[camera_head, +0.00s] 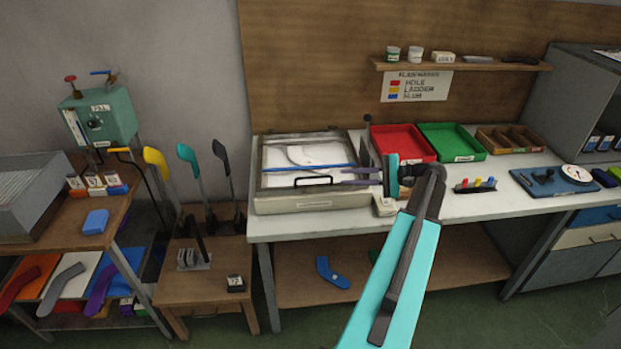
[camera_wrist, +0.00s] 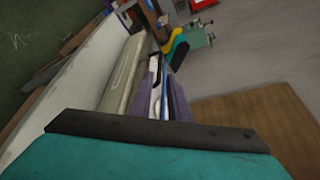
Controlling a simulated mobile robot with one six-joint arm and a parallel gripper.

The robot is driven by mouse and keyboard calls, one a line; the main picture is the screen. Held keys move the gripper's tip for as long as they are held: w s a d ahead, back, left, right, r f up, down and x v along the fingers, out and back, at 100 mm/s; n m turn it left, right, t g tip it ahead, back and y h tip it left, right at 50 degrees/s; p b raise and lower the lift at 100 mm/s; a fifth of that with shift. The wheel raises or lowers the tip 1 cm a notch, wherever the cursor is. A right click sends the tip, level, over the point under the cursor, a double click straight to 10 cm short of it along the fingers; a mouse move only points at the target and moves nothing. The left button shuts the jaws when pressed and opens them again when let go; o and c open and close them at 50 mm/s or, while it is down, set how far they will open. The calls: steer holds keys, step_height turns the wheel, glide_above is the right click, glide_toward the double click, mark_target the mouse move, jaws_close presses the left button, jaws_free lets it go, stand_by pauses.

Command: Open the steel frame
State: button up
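The steel frame (camera_head: 262,165) lies flat on its pale base box at the left end of the workbench. A black bar handle (camera_head: 313,181) stands along its front side, and a blue bar crosses it. A white surface with a grey curved outline shows inside. My gripper (camera_head: 350,176) comes in from the right, its grey-purple fingers pointing left over the frame's right side. The fingers are apart, with nothing seen clamped between them. In the wrist view, my gripper (camera_wrist: 165,75) shows a blue-and-white strip in the gap. I cannot tell whether the fingertips touch the frame.
Red (camera_head: 402,143) and green (camera_head: 452,142) trays stand behind my gripper. A dark-knobbed lever (camera_head: 367,119) rises at the frame's back right corner. Yellow, teal and dark sock forms stand on the low table to the left. A blue panel (camera_head: 555,181) with a dial lies farther right.

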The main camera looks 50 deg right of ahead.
mark_target(313, 178)
steer(key=p+x, duration=0.3)
steer(key=x, duration=1)
steer(key=shift+w+a+f+p, duration=0.2)
steer(key=shift+w+p, duration=0.1)
steer(key=shift+p, duration=0.05)
jaws_close()
stand_by(1.3)
